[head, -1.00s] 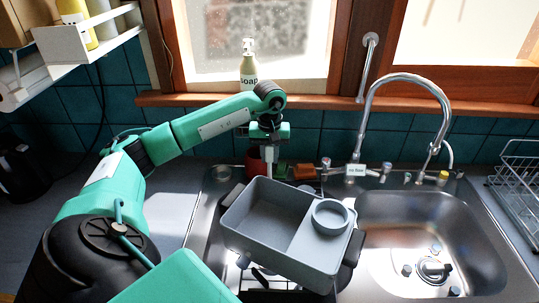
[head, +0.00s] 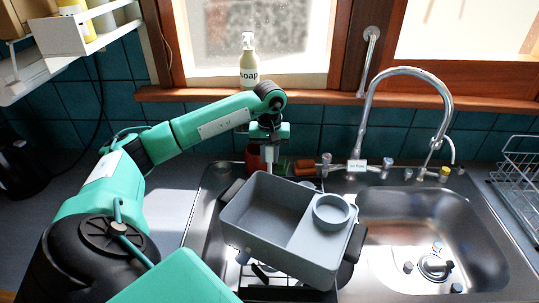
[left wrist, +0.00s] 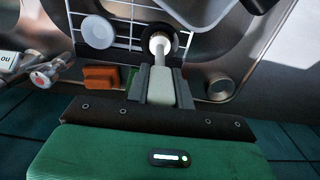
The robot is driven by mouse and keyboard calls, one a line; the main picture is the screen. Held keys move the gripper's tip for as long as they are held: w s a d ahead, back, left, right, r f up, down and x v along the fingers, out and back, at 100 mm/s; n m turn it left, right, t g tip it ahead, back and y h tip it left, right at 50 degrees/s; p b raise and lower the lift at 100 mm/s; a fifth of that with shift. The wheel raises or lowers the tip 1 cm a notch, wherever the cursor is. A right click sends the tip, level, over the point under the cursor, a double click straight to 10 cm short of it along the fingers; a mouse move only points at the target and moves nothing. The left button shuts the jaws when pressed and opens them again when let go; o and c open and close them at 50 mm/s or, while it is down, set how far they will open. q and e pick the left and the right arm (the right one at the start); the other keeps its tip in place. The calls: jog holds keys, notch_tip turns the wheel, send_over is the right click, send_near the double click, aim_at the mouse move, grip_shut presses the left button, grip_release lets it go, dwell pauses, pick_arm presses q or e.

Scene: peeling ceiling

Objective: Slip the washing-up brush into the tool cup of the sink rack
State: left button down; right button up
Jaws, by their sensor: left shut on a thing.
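My left gripper (head: 269,150) is shut on the pale handle of the washing-up brush (head: 271,157), behind the rack's back edge. In the left wrist view the fingers (left wrist: 160,88) close on both sides of the pale handle (left wrist: 161,90). A thin neck runs from it to a round end (left wrist: 160,43) with a dark rim. The grey sink rack (head: 252,228) sits turned at an angle over the left part of the sink. Its round tool cup (head: 333,211) stands at the rack's right end, apart from the brush and looking empty. My right gripper is not in view.
A tap (head: 410,78) arches over the right sink bowl (head: 400,240). An orange sponge (head: 305,168) and a dark red item (head: 253,158) lie along the back edge near my left gripper. A soap bottle (head: 249,65) stands on the sill. A wire rack (head: 515,180) is at right.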

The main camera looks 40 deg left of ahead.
pick_arm(q)
jog(key=c, duration=1.1)
grip_release()
jog(key=shift+f, duration=0.1)
jog(key=shift+c, duration=0.2)
notch_tip(320, 180, up, 12)
jog(key=b, duration=0.2)
jog(key=shift+b, duration=0.35)
jog(key=shift+r, duration=0.9)
jog(key=shift+r+p, duration=2.05)
jog(key=shift+p, duration=0.05)
